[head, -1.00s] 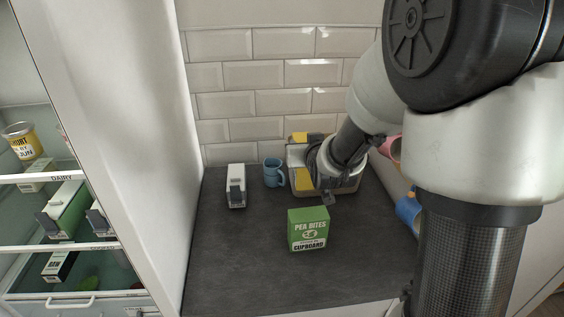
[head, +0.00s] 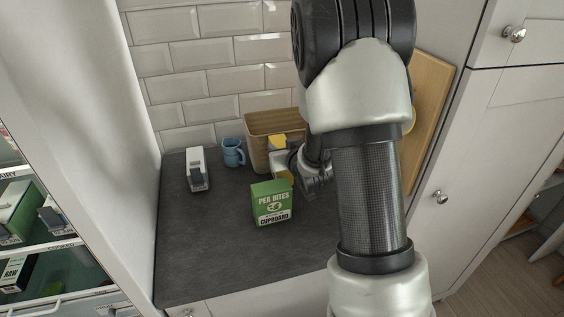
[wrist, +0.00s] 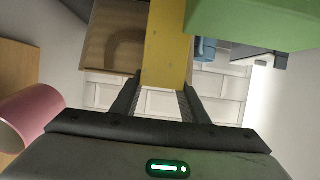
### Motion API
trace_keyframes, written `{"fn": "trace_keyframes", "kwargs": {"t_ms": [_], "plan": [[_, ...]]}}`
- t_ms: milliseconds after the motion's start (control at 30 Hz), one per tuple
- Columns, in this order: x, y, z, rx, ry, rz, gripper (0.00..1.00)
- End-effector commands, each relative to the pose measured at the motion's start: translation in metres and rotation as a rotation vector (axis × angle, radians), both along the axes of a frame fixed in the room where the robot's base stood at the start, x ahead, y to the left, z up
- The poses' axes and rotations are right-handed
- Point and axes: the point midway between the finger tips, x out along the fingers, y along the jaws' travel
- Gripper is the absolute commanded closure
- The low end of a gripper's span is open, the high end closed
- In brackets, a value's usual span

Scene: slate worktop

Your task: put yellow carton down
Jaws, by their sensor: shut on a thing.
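The yellow carton (head: 278,142) is in my gripper, in front of the tan bin and behind the green box. In the head view my gripper (head: 292,172) and arm hide much of it. In the wrist view the yellow carton (wrist: 167,45) sits between the two fingers of my gripper (wrist: 166,88), which are shut on it. Its lower end is hidden behind the green Pea Bites box (head: 271,203), so I cannot tell whether it touches the worktop (head: 215,245).
A tan bin (head: 262,124) stands against the tiled wall. A blue mug (head: 233,152) and a white-and-black carton (head: 198,169) stand left of it. A pink thing (wrist: 32,118) shows in the wrist view. The front left of the worktop is clear.

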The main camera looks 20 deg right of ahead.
Motion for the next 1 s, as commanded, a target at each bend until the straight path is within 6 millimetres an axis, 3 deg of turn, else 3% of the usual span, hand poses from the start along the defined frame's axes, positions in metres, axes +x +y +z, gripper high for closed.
{"fn": "trace_keyframes", "kwargs": {"t_ms": [400, 833, 867, 967, 1000], "plan": [[0.0, 0.0, -0.047, -0.001, -0.001, 0.0, 1.0], [0.001, 0.0, -0.052, 0.0, -0.004, 0.0, 1.0], [0.0, 0.0, -0.053, 0.0, -0.001, 0.0, 0.58], [0.0, 0.0, -0.051, 0.0, -0.001, 0.0, 0.41], [0.0, 0.0, -0.051, 0.0, -0.001, 0.0, 0.41]]}}
